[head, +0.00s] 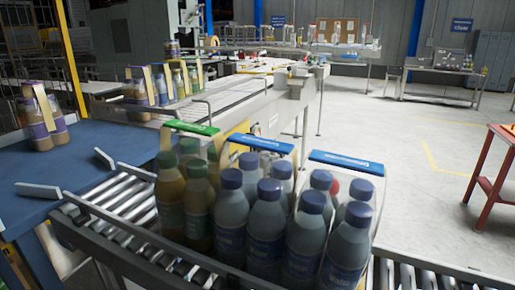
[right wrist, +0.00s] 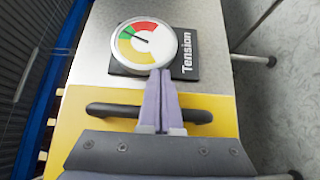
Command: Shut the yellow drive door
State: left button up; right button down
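The yellow drive door (right wrist: 225,107) fills the lower middle of the right wrist view, with a black bar handle (right wrist: 105,109) across it. Its upper edge borders a grey panel; I cannot tell whether it is fully closed. My right gripper (right wrist: 162,73) has its two purple fingers together, with nothing visible between them. They cover the middle of the handle, and their tips overlap the gauge's lower edge; contact is unclear. In the head view, a yellow panel (head: 237,131) shows partly behind the bottles and may be this door. My left gripper is in neither view.
A round tension gauge (right wrist: 144,44) sits above the door. In the head view, bottles in green-topped and blue-topped carriers (head: 346,162) stand on a roller conveyor (head: 120,197). A blue table (head: 90,165) is at left; open floor lies at right, near a red stand (head: 490,187).

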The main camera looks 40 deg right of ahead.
jog(key=shift+w+a, duration=0.45)
jog(key=shift+a, duration=0.2)
jog(key=d+v, duration=0.1)
jog(key=v, duration=0.7)
jog(key=shift+s, duration=0.3)
